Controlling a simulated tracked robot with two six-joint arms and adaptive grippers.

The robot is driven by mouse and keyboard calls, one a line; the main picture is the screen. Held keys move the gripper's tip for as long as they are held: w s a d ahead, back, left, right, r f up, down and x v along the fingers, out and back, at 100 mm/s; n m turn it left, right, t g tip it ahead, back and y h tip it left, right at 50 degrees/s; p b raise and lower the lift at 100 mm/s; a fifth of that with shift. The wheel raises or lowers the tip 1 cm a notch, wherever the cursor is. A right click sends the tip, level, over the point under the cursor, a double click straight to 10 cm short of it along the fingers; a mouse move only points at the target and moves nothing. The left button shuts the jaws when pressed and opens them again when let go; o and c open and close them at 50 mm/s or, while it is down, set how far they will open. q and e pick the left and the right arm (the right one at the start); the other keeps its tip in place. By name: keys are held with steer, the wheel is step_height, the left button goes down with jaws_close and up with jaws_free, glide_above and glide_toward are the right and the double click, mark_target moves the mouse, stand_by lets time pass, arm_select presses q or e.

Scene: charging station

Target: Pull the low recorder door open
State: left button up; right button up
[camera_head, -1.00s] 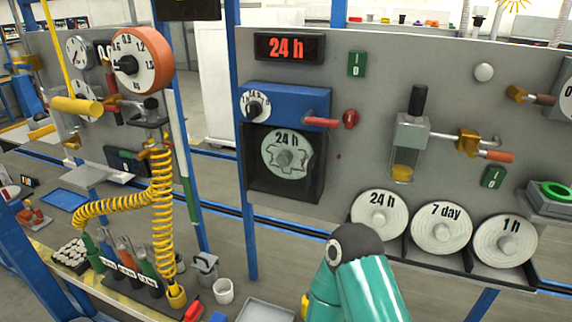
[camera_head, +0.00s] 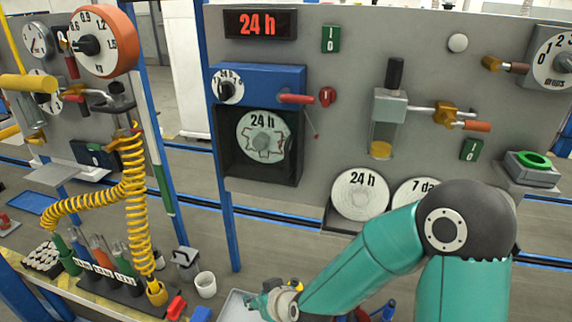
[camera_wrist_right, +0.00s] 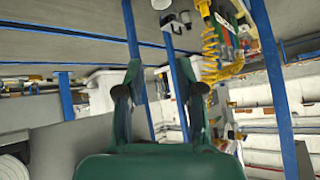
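The recorder (camera_head: 285,85) is a blue unit on the grey panel, with a small dial (camera_head: 228,87) and a red handle (camera_head: 297,99) ending in a red knob (camera_head: 327,96). Under it is a dark recess (camera_head: 229,150) with a white 24 h chart disc (camera_head: 264,136) inside. I cannot tell a separate door from the recess. My right gripper (camera_head: 262,304) is low in the head view, below the recorder and apart from it. In the right wrist view its two fingers (camera_wrist_right: 158,92) stand apart with nothing gripped. My left gripper is not in view.
White chart discs (camera_head: 359,193) sit on a ledge, partly behind my right arm. A glass cylinder device (camera_head: 388,112) is mounted right of the recorder. A yellow coiled hose (camera_head: 135,200), bottles and a white cup (camera_head: 205,284) are at lower left. The space before the recess is clear.

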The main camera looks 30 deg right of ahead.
steer(key=w+d+r+t+h+b, duration=0.15)
steer(key=d+r+t, duration=0.3)
steer(key=r, duration=0.85)
steer(key=m+t+h+b, duration=0.2)
steer(key=t+h, duration=0.2)
steer(key=h, duration=0.1)
glide_toward(288, 156)
steer(key=shift+y, duration=0.25)
steer(key=p+x, duration=0.1)
steer(key=x, duration=0.9)
steer(key=shift+w+d+r+p, duration=0.1)
steer(key=shift+w+r+p, duration=0.05)
steer(key=shift+w+p, duration=0.2)
steer(key=shift+s, duration=0.1)
jaws_close()
